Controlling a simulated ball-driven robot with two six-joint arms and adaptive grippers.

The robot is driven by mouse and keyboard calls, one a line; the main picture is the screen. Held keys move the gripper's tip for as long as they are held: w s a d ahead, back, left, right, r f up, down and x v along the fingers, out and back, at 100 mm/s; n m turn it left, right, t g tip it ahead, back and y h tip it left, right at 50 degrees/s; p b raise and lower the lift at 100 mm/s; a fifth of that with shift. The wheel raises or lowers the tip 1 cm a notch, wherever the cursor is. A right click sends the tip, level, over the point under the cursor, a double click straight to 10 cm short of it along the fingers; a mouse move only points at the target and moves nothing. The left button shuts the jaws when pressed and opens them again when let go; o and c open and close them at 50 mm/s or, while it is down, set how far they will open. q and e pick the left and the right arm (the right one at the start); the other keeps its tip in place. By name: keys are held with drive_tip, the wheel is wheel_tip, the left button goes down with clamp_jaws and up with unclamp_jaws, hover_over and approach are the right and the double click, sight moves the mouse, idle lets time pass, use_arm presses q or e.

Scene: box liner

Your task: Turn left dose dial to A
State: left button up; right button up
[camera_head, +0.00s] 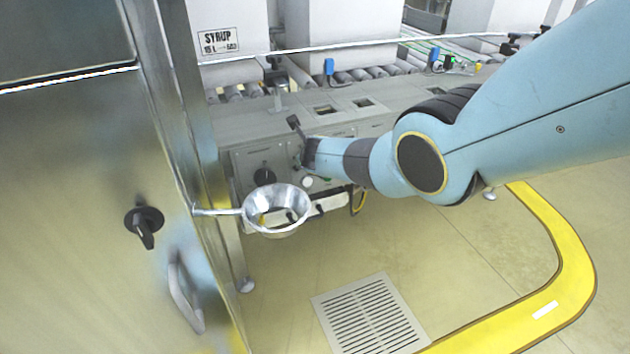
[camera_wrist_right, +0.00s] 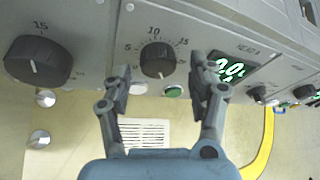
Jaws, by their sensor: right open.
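In the right wrist view, a black dial (camera_wrist_right: 157,60) with a white pointer line sits under a scale marked 5, 10 and 15. A "HEAD A" label and a green-lit display (camera_wrist_right: 232,68) are to its right. A larger black dial (camera_wrist_right: 38,62) is on the panel at left; its scale shows 15. It also shows in the head view (camera_head: 264,176). My right gripper (camera_wrist_right: 160,70) is open, its fingers on either side of the middle dial, apparently not touching it. In the head view my right gripper (camera_head: 302,143) is small at the panel. My left gripper is out of view.
A metal bowl (camera_head: 277,212) on a rod hangs in front of the panel. A metal door with a black knob (camera_head: 144,224) and handle (camera_head: 185,292) fills the left. A green button (camera_wrist_right: 173,91) and smaller black knobs (camera_wrist_right: 258,95) are near the dial.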

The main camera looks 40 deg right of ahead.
drive_tip(key=s+a, duration=0.5)
drive_tip(key=s, duration=0.6)
drive_tip(key=shift+s+a+r, duration=0.15)
drive_tip(key=shift+a, duration=0.25)
